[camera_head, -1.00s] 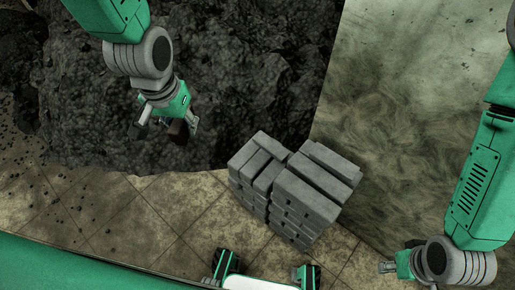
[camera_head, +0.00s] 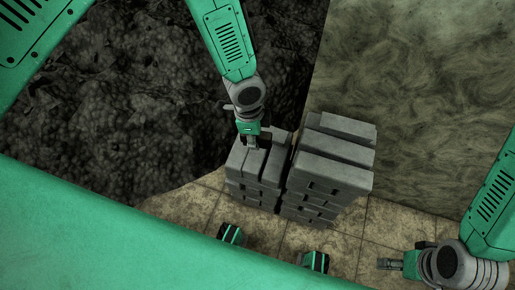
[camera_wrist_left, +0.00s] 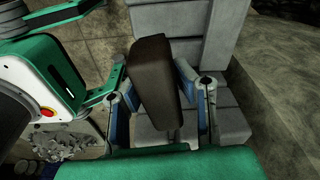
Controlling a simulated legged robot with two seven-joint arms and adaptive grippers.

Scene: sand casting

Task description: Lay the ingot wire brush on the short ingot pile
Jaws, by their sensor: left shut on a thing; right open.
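The ingot wire brush (camera_wrist_left: 154,75) is a dark brown block, seen in the left wrist view. My left gripper (camera_head: 251,146) is shut on it, with one blue-padded finger on each side. In the head view the gripper is over the left ingot pile, which looks the shorter one (camera_head: 236,160); the brush is mostly hidden there. I cannot tell whether the brush touches the ingots. Grey ingots (camera_wrist_left: 230,122) lie behind and below it in the wrist view. My right gripper (camera_head: 390,264) is open and empty, low at the right.
The taller ingot pile (camera_head: 330,172) stands just right of the shorter one, with a narrow gap between. A dark heap of sand (camera_head: 120,125) lies behind and to the left.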

